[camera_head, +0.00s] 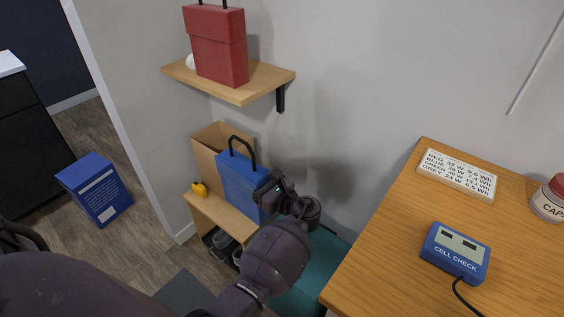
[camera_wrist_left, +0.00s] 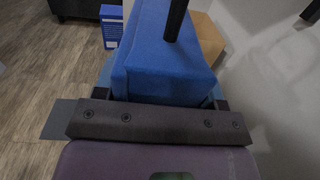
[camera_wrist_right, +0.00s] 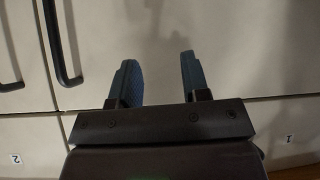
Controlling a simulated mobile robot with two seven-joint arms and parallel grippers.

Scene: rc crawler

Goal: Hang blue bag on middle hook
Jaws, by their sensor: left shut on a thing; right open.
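The blue bag (camera_head: 238,180) is a boxy bag with a black loop handle (camera_head: 240,144), upright at the low wooden bench in the head view. My left gripper (camera_head: 270,190) is shut on the bag's right side. In the left wrist view the bag (camera_wrist_left: 165,70) fills the space between the fingers, with part of its dark handle above. I cannot tell whether its base touches the bench. My right gripper (camera_wrist_right: 158,78) shows only in the right wrist view, open and empty in front of pale cabinet fronts. I make out no hooks.
A wooden shelf (camera_head: 240,93) with a red bag (camera_head: 216,45) hangs above the blue bag. A cardboard box (camera_head: 208,152) and a small yellow thing (camera_head: 200,189) are on the bench (camera_head: 222,211). A desk (camera_head: 400,235) with a blue cell checker (camera_head: 455,252) stands at right.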

